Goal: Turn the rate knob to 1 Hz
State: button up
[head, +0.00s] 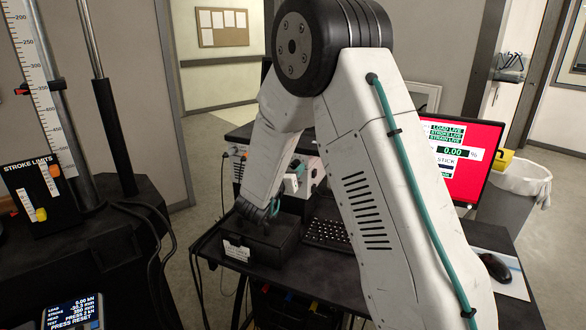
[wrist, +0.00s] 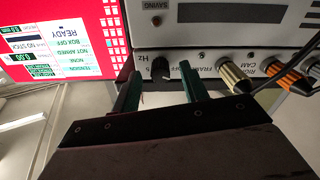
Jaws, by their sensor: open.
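The rate knob (wrist: 160,69) is small and black, on the white front panel of an instrument in the wrist view, beside the printed "Hz". Its pointer setting is too small to read. My gripper (wrist: 161,83) is open, with one dark green finger on each side of the knob's line. The fingers look just short of the knob or beside it; I cannot tell whether they touch it.
Brass and orange connectors (wrist: 234,77) with cables stick out right of the knob. A red screen (wrist: 65,35) stands at left; the head view shows it too (head: 470,150). A keyboard (head: 328,232) and a black labelled box (head: 262,245) lie on the desk.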

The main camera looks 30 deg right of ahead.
jog(key=shift+x, duration=0.95)
grip_shut()
jog(key=shift+m, duration=0.3)
jog(key=m, duration=0.4)
jog(key=shift+m, duration=2.1)
